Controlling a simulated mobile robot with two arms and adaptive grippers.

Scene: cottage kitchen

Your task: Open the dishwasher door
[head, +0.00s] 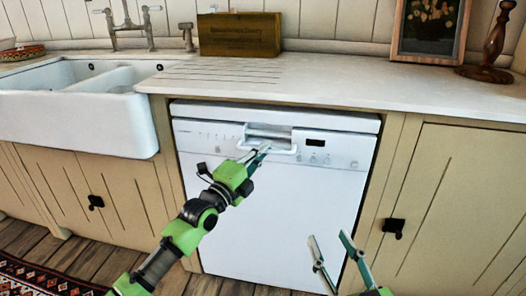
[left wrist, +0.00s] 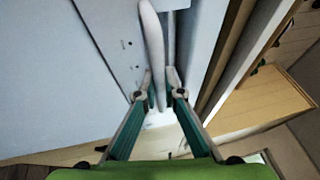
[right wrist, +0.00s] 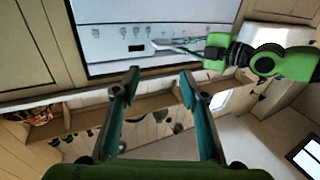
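The white dishwasher (head: 275,215) stands under the counter with its door closed. Its handle (head: 290,150) is a pale bar in front of a recess at the top middle of the door. In the left wrist view the handle (left wrist: 154,45) runs between the fingers of my left gripper (left wrist: 160,82). The fingers are drawn close together around it, at its left part in the head view (head: 262,150). My right gripper (head: 330,250) is open and empty, low in front of the door's right side. Its spread fingers also show in the right wrist view (right wrist: 159,75).
A white sink (head: 75,110) is at the left. Wooden cupboards flank the dishwasher, with a dark knob (head: 394,227) on the right one. A wooden box (head: 238,35) and a picture frame (head: 430,30) stand on the counter (head: 340,80). A patterned rug (head: 40,278) lies at lower left.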

